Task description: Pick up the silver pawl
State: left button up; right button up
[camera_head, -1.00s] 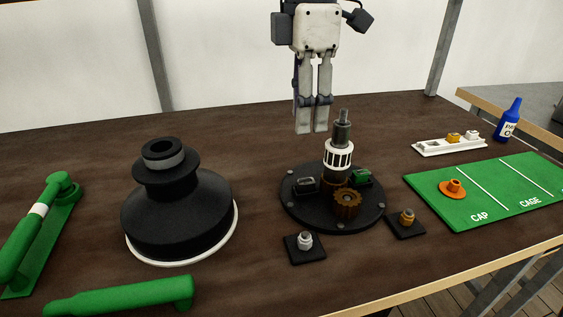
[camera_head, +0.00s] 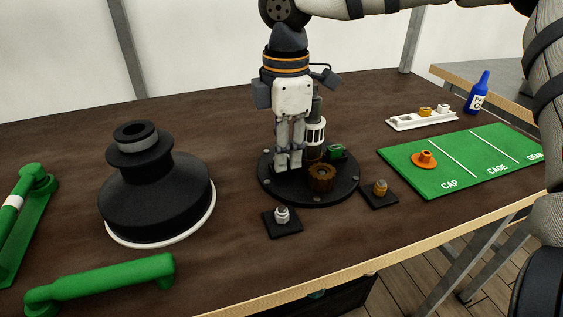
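My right gripper (camera_head: 288,162) points down, its fingertips low over the left part of the round black base (camera_head: 312,196). Its fingers are close together. I cannot tell whether they hold anything. A dark grey piece that showed on that part of the base earlier, perhaps the silver pawl, is now hidden by the fingertips. A green piece (camera_head: 336,152) sits on the right of the base, beside the central shaft with its white cage (camera_head: 316,132). A bronze gear (camera_head: 321,178) is at the front. My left gripper is not in view.
A silver fitting (camera_head: 282,215) and a bronze fitting (camera_head: 380,187) stand on small black plates in front. A black drum (camera_head: 155,200) stands left, near green handles (camera_head: 100,283). A white tray (camera_head: 405,123), blue bottle (camera_head: 478,95) and green mat (camera_head: 455,160) are right.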

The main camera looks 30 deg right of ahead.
grip_shut()
jog(key=shift+r, duration=0.1)
jog(key=r, duration=0.4)
jog(key=shift+s+a, duration=0.15)
jog(key=shift+s, duration=0.1)
jog(key=s+a+r, duration=0.2)
jog(key=s+r, duration=0.4)
jog(key=s+a+r, duration=0.2)
jog(key=s+r, duration=0.4)
jog(key=r, duration=0.1)
jog(key=shift+s+a+r, duration=0.2)
jog(key=shift+s+a, duration=0.1)
